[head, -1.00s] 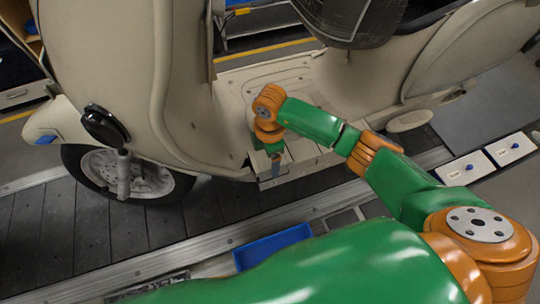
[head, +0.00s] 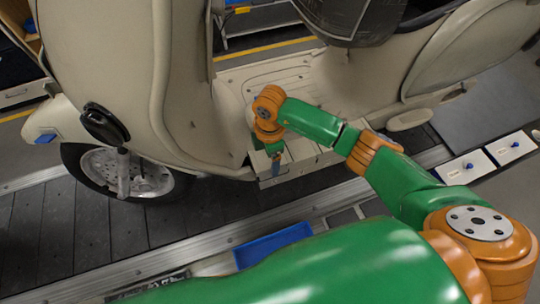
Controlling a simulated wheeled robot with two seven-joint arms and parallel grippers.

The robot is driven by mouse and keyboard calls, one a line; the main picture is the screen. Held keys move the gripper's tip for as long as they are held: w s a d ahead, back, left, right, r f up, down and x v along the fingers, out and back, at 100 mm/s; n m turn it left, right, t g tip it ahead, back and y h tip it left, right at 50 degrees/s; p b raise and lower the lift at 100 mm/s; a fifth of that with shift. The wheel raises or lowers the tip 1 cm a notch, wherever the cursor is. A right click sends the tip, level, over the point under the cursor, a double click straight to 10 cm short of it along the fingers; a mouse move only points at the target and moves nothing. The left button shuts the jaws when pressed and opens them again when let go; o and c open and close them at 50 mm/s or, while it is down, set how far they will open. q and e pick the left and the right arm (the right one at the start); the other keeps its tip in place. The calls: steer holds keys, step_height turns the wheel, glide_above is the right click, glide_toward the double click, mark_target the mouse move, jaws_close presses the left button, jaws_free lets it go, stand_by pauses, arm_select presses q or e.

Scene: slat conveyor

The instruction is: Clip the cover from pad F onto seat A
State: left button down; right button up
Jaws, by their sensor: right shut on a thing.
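My right gripper (head: 276,166) points down at the near edge of the scooter's footboard (head: 300,94). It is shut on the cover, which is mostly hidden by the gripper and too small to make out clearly. The fingertips are at a light block-like part (head: 262,160) on the footboard edge; I cannot tell whether the cover touches it, and no seat letter is readable. Two white pads (head: 465,167) (head: 510,148) with small blue knobs lie at the right; their labels are too small to read. My left gripper is not in view.
The cream scooter (head: 130,70) stands on the dark slat conveyor (head: 60,225), with its front wheel (head: 130,172) at the left. A blue tray (head: 272,244) sits below the conveyor's metal rail (head: 225,236). My green and orange right arm reaches across from the right.

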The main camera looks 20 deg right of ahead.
steer(key=shift+f, duration=0.15)
steer(key=o, duration=1.2)
step_height(320, 180, up, 7)
steer(key=shift+s+r, duration=0.1)
